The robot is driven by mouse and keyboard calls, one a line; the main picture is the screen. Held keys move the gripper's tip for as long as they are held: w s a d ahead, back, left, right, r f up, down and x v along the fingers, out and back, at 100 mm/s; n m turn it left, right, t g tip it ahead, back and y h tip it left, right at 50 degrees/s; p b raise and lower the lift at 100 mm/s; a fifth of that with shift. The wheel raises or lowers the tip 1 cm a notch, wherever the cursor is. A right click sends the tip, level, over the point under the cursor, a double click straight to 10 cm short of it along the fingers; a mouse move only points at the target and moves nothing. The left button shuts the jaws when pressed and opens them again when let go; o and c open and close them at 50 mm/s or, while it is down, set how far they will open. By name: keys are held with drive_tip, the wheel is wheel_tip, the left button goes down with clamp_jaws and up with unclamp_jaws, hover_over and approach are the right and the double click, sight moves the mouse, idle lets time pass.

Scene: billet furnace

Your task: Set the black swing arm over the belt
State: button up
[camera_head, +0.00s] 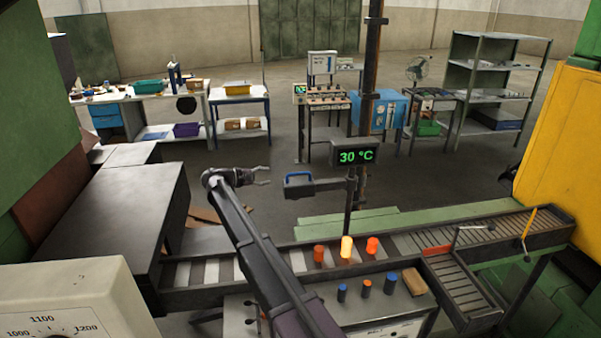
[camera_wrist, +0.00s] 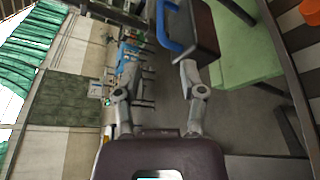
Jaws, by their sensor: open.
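The black swing arm (camera_head: 328,185) sticks out to the left from an upright post, with a blue handle (camera_head: 298,175) at its free end. It hangs clear of the belt (camera_head: 285,262), on its far side. In the wrist view the dark end block of the swing arm (camera_wrist: 203,28) and the blue handle (camera_wrist: 162,30) are at the top, just past the fingertips. My gripper (camera_head: 266,175) is open and empty, a little left of the handle and apart from it. Its spread fingers also show in the wrist view (camera_wrist: 157,55).
The post carries a display (camera_head: 357,156) reading 30 °C. Glowing billets (camera_head: 346,249) stand on the belt, with blue-topped pieces (camera_head: 366,288) on a bench in front. A dark table (camera_head: 110,205) is at left. A yellow cabinet (camera_head: 560,150) is at right. Floor behind the swing arm is clear.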

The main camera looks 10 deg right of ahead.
sight(296, 174)
drive_tip(key=shift+w+d+f, duration=0.1)
drive_tip(key=shift+d, duration=0.05)
drive_tip(key=b+x, duration=0.3)
drive_tip(key=x, duration=1)
drive_tip(key=shift+d+f, duration=0.1)
drive_tip(key=shift+d, duration=0.35)
clamp_jaws()
